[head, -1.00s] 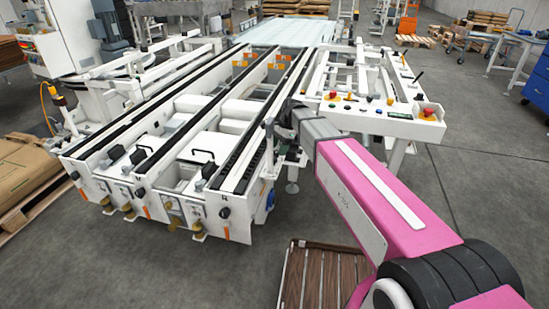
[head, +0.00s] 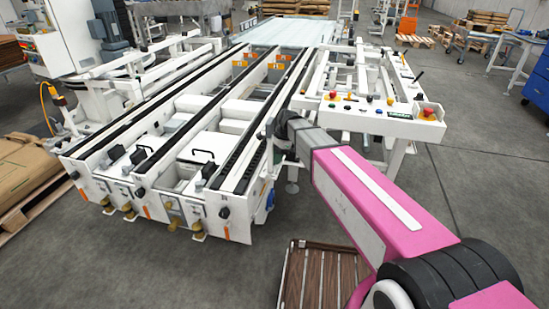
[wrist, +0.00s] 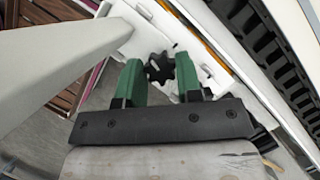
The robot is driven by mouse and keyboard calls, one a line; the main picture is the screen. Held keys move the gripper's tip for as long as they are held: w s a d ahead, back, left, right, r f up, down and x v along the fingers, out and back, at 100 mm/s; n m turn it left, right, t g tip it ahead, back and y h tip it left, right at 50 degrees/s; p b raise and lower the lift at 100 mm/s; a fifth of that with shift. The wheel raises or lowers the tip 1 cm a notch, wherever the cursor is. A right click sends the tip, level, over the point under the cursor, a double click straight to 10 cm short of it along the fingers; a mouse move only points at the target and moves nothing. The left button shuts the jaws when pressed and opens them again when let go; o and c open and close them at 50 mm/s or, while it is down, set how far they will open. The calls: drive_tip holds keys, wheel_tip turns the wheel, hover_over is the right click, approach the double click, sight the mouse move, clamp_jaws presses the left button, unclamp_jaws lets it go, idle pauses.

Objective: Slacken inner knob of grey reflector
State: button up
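A black lobed knob (wrist: 160,68) sits on a white part of the machine in the wrist view. My gripper (wrist: 159,76) has two green fingers, apart, one on each side of the knob. The gap between fingers and knob looks clear on both sides; I cannot tell how far beyond the fingertips the knob lies. In the head view my arm reaches to the near right corner of the white conveyor frame (head: 245,222), and the fingers cannot be made out there. I cannot make out the grey reflector for certain.
A white side frame with a control panel (head: 395,122) and red buttons stands right of the arm. A brown slatted pallet (head: 322,275) lies on the floor below the arm. A black toothed rail (wrist: 265,40) runs close on the right in the wrist view.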

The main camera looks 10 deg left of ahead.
drive_tip(key=shift+n+g+h, duration=0.3)
drive_tip(key=shift+n+h, duration=0.1)
drive_tip(key=shift+n, duration=0.9)
drive_tip(key=o, duration=0.9)
drive_tip(key=shift+o, duration=0.2)
drive_tip(key=v, duration=1)
drive_tip(key=shift+w+r, duration=0.2)
drive_tip(key=shift+r, duration=0.2)
drive_tip(key=shift+d, duration=0.15)
